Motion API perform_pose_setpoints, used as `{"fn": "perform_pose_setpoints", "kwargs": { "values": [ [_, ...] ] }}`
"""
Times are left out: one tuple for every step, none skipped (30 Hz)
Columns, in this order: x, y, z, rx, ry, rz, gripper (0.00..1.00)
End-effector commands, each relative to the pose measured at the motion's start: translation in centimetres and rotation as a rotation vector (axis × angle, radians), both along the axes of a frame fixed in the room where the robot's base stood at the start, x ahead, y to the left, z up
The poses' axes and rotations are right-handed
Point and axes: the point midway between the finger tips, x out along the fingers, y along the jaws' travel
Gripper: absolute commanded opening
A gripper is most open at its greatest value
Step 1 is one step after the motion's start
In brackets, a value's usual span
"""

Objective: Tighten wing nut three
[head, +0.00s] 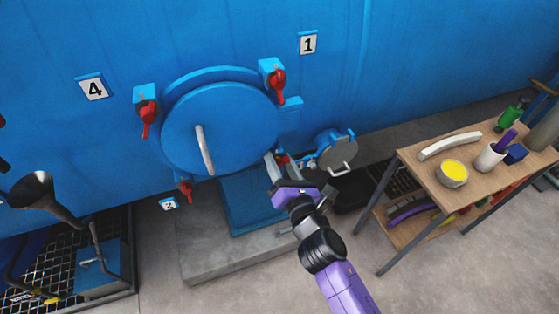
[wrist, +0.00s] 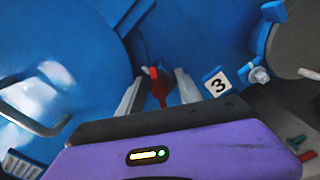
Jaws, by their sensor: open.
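The red wing nut three (wrist: 158,92) is at the lower right edge of the round blue door (head: 220,125). In the wrist view it lies between the two pale fingers of my open gripper (wrist: 160,80), with the number 3 plate (wrist: 217,83) just to its right. I cannot tell whether either finger touches it. In the head view my gripper (head: 277,166) reaches up to the door's lower right, and only a small red part of the nut (head: 283,159) shows beside it.
Other red wing nuts sit at the upper right (head: 277,84), upper left (head: 147,117) and lower left (head: 186,188) of the door. A curved door handle (head: 204,150) sticks out. A smaller round grey hatch (head: 337,152) and a wooden table (head: 420,180) stand to the right.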

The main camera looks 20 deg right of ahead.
Motion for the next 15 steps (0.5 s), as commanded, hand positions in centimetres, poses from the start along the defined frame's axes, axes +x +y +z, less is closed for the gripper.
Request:
{"fn": "perform_pose_setpoints", "kwargs": {
  "values": [
    [-0.01, 0.01, -0.02, 0.0, 0.0, 0.0, 0.42],
    [-0.02, 0.01, -0.02, 0.0, 0.0, 0.0, 0.42],
    [-0.02, 0.01, -0.02, 0.0, 0.0, 0.0, 0.42],
    [-0.03, 0.01, -0.02, 0.0, 0.0, 0.0, 0.36],
    [-0.03, 0.02, -0.03, 0.0, 0.0, 0.0, 0.3],
    [-0.04, 0.02, -0.03, 0.0, 0.0, 0.0, 0.22],
    [-0.04, 0.02, -0.03, 0.0, 0.0, 0.0, 0.16],
    [-0.04, 0.02, -0.03, 0.0, 0.0, 0.0, 0.1],
    [-0.04, 0.02, -0.03, 0.001, 0.0, 0.0, 0.03],
    [-0.04, 0.02, -0.03, 0.001, 0.0, 0.0, 0.0],
    [-0.05, 0.02, -0.03, 0.001, 0.0, 0.0, 0.0],
    [-0.05, 0.02, -0.03, 0.001, 0.001, 0.001, 0.0],
    [-0.05, 0.02, -0.03, 0.001, 0.0, 0.0, 0.0],
    [-0.05, 0.02, -0.03, 0.001, 0.001, 0.001, 0.0],
    [-0.05, 0.02, -0.03, 0.002, 0.001, 0.001, 0.0]
  ]
}}
